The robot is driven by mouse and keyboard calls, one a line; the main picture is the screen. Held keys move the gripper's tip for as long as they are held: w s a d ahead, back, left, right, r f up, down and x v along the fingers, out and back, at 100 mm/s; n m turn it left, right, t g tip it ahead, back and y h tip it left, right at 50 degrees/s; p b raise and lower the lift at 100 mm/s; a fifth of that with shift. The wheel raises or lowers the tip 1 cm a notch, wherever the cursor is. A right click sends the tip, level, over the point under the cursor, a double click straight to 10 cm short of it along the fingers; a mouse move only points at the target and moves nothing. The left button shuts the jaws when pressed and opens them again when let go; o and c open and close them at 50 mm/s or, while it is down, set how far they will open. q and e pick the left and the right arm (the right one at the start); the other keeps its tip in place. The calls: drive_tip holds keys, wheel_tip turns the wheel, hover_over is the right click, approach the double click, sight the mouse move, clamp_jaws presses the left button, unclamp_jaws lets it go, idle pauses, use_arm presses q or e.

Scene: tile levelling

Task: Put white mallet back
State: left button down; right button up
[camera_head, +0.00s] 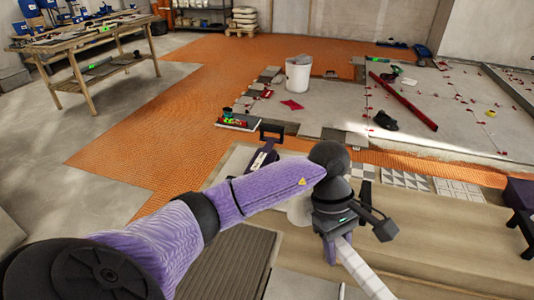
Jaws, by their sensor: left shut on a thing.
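My left gripper (330,245) is at the lower centre, at the end of my purple arm. It is shut on the white mallet, whose pale, banded shaft (362,272) runs from the jaws down to the right and out of the picture's bottom edge. A whitish rounded part (300,209) shows just left of the gripper, partly hidden by my arm; I cannot tell whether it belongs to the mallet. The grip itself is mostly hidden by the wrist. My right gripper cannot be made out.
A white bucket (298,75) stands on the floor beyond. A purple and black tool (263,153) lies behind my arm. A wooden workbench (85,45) stands at the upper left. A long red bar (404,101) lies at the right. A dark ribbed mat (226,264) lies below.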

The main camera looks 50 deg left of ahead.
use_arm(q)
drive_tip(key=shift+s+a, duration=0.1)
drive_tip(key=shift+a, duration=0.05)
drive_tip(key=shift+f, duration=0.15)
drive_tip(key=b, duration=0.3)
approach(329, 291)
drive_tip(key=x, duration=0.5)
drive_tip(key=shift+s+d+f, duration=0.1)
drive_tip(key=shift+d, duration=0.25)
drive_tip(key=shift+f+b, duration=0.5)
drive_tip(key=shift+b, duration=0.2)
drive_tip(key=c, duration=0.6)
unclamp_jaws()
drive_tip(key=shift+o, duration=1)
use_arm(e)
drive_tip(key=f, duration=0.2)
drive_tip(key=d+f, duration=0.1)
drive_tip(key=f, duration=0.1)
drive_tip(key=shift+s+f, duration=0.1)
drive_tip(key=shift+f, duration=0.05)
